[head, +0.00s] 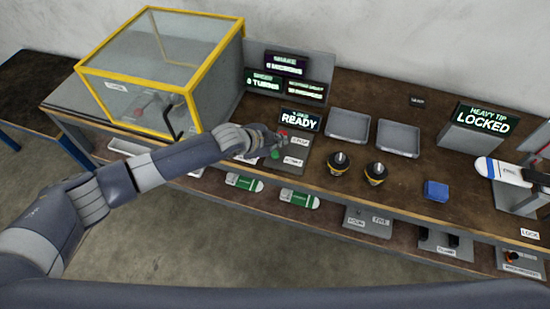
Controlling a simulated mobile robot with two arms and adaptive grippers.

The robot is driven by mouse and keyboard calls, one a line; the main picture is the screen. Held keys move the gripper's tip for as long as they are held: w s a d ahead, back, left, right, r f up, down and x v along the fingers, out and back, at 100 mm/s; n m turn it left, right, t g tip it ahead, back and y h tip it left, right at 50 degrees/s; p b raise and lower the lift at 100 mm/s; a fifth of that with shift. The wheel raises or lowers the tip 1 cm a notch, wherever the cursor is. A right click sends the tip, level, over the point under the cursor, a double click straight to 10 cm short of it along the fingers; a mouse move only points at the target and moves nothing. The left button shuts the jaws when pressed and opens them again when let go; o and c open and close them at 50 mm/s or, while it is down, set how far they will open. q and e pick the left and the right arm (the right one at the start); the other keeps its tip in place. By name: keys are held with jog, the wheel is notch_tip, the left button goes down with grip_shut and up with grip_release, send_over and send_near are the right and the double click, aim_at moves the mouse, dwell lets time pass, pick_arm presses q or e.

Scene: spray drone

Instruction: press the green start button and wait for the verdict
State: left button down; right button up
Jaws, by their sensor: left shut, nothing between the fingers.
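The green start button (275,153) is on a grey control panel (290,167) near the middle of the bench. A red button (283,134) is on the same panel, farther back. My left gripper (266,145) is shut and empty. Its fingertips are right at the green button in this view; I cannot tell whether they touch it. A display reading "READY" (299,120) stands behind the panel. My right gripper is not in view.
A yellow-framed clear enclosure (160,12) stands at the left. Two grey trays (348,125), two black-and-yellow bottles (376,173) and a blue block (436,191) are to the right. A sign reads "LOCKED" (487,118). Several items lie on the lower shelf.

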aim_at(277, 156)
pick_arm(q)
notch_tip(277, 156, down, 2)
jog(key=shift+f+b, duration=0.2)
jog(key=shift+b, duration=0.3)
jog(key=shift+f, duration=0.15)
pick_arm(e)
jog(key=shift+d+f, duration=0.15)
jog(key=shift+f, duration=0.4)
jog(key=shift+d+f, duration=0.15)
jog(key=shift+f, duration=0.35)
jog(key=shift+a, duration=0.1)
pick_arm(q)
jog(key=shift+f+b, duration=0.3)
jog(key=shift+f, duration=0.05)
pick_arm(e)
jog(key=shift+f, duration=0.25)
